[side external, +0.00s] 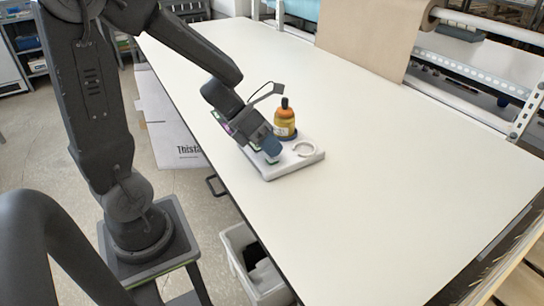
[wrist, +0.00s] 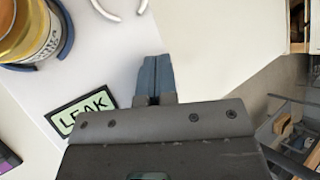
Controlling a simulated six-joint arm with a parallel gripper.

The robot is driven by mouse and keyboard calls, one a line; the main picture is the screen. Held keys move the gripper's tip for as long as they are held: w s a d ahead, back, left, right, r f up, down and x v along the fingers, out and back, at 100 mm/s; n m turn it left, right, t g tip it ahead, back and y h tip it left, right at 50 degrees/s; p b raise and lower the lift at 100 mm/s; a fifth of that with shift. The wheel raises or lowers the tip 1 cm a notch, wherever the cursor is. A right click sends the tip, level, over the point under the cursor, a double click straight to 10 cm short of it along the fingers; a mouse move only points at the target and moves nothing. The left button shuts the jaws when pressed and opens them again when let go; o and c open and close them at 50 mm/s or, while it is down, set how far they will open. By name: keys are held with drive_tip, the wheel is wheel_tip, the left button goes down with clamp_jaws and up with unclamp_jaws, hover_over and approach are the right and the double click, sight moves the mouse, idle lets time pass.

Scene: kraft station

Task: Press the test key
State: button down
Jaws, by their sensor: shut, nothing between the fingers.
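A white test unit (side external: 288,168) lies on the pale bench, with an amber bottle (side external: 285,124) with a dark top standing in it. An empty white ring holder (side external: 304,149) is to the bottle's right. In the wrist view, a pale green panel reading LEAK (wrist: 82,115) lies left of my gripper (wrist: 157,72). My gripper is shut and empty, its blue fingertips side by side over or near the unit's edge. It also shows low at the unit in the side view (side external: 271,149).
In the wrist view, the bottle (wrist: 25,28) stands upper left, and a dark-edged purple item (wrist: 7,157) is cut off at the lower left. The bench (side external: 400,185) is clear to the right. A brown paper roll (side external: 375,30) is at the back.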

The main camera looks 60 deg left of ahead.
drive_tip(key=shift+r, duration=0.8)
drive_tip(key=shift+r, duration=2.55)
